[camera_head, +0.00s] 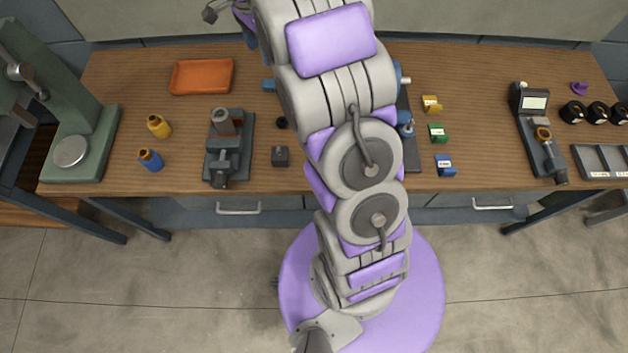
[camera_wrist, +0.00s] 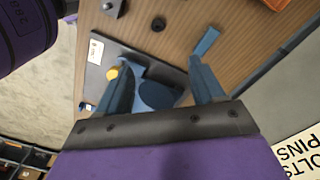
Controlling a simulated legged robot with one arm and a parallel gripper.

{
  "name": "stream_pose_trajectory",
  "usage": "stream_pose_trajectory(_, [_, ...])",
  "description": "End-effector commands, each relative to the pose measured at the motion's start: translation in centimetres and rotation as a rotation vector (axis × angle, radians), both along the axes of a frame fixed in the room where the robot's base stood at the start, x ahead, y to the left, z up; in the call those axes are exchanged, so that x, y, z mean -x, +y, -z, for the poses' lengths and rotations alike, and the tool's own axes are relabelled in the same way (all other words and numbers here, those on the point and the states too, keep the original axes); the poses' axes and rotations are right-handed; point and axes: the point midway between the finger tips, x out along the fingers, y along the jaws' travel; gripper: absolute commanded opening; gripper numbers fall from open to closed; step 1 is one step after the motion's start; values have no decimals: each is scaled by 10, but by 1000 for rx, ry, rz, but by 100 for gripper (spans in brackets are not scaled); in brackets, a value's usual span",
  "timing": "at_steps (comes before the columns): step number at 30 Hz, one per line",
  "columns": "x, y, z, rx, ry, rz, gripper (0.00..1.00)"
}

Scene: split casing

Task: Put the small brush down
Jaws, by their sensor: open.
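A small blue bar (camera_wrist: 207,41) lies on the wooden bench in the wrist view, just beyond the right finger. It also shows left of my arm in the head view (camera_head: 268,85). It may be the small brush, but I cannot make out bristles. My gripper (camera_wrist: 161,68) is open, with its two blue-grey fingers apart above a dark plate and a round blue part (camera_wrist: 160,95). I see nothing held between the fingers.
A black ring (camera_head: 281,122) and a dark block (camera_head: 280,156) lie left of my arm. An orange tray (camera_head: 202,77) is at the back left.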

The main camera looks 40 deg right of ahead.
Motion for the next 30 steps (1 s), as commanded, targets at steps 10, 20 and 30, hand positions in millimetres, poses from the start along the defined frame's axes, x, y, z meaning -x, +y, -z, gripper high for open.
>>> stream_pose_trajectory(10, [117,51,-47,-36,38,-482,68])
stream_pose_trajectory(20, [238,88,-58,-86,67,-952,68])
stream_pose_trajectory(30, [353,108,-42,-144,88,-1395,68])
